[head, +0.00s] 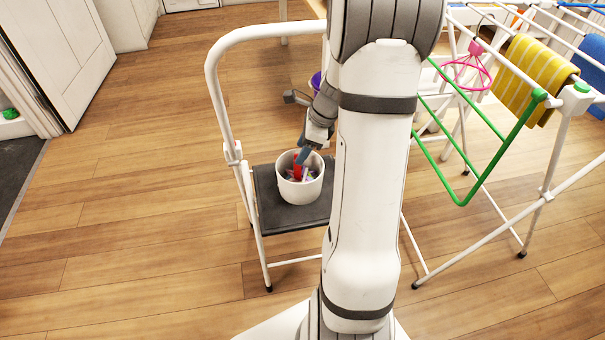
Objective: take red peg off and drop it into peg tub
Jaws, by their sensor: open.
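The peg tub (301,193) is a white round pot standing on the dark step of a white step stool. A red peg (297,170) shows upright at the tub's opening, among other coloured pieces that are too small to tell apart. My gripper (303,156) is just above the tub, pointing down into it, right over the red peg. The gripper is open. The gap between the fingers is too small to see, and I cannot tell whether the fingers touch the peg. My arm hides part of the stool's right side.
The stool's dark step (275,217) has a curved white handrail (215,90) at its left. A drying rack (480,150) with a yellow striped cloth (535,75) and a pink hanger (470,65) stands at the right. A purple object (316,80) is partly hidden behind my arm. The wooden floor at left is clear.

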